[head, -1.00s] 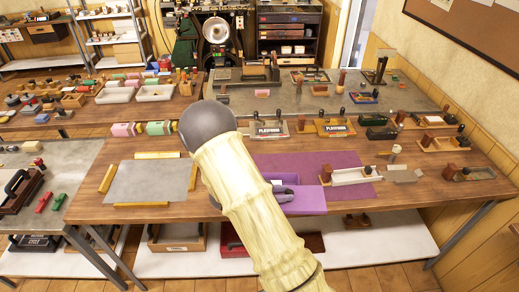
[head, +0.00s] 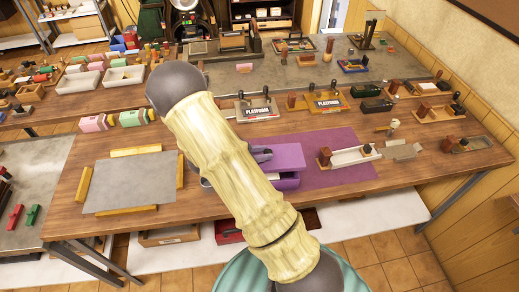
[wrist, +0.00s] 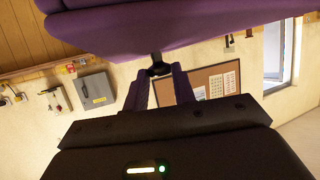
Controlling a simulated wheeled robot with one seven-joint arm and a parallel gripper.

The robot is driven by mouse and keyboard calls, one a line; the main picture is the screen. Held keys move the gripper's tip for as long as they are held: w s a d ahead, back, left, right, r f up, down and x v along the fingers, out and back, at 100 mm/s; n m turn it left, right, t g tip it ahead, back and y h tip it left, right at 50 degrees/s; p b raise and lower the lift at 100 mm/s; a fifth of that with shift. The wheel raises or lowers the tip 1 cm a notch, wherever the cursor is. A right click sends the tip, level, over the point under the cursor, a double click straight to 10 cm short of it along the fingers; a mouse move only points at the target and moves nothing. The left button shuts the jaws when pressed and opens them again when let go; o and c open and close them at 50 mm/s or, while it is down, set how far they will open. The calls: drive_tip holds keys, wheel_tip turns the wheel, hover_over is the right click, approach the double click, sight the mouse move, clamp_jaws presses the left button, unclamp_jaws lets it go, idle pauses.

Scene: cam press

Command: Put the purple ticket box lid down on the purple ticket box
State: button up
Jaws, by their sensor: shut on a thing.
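The purple ticket box (head: 286,183) stands on the purple mat, partly hidden behind my arm; a pale patch shows on its front. The purple ticket box lid (head: 288,156) is just above the box in the head view, and I cannot tell whether they touch. My gripper (head: 263,154) is shut on the lid at its left side, mostly hidden by my arm. In the wrist view, the lid (wrist: 170,25) fills the top, with a dark stem reaching down from it between the fingers of my gripper (wrist: 158,78).
The purple mat (head: 335,173) lies on the wooden table, with a white tray (head: 350,156) right of the box. Two platform stands (head: 322,103) are behind. A grey mat (head: 130,184) with yellow bars lies left. Bare wood is left of the box.

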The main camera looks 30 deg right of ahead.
drive_tip(key=shift+f, duration=0.1)
wheel_tip(320, 180, down, 4)
drive_tip(key=b, duration=0.3)
drive_tip(key=shift+b, duration=0.35)
drive_tip(key=shift+f+b, duration=0.45)
drive_tip(key=shift+f, duration=0.3)
drive_tip(key=shift+a+f, duration=0.1)
drive_tip(key=shift+f, duration=0.9)
idle(1.6)
drive_tip(key=o, duration=1.1)
drive_tip(key=shift+c, duration=0.2)
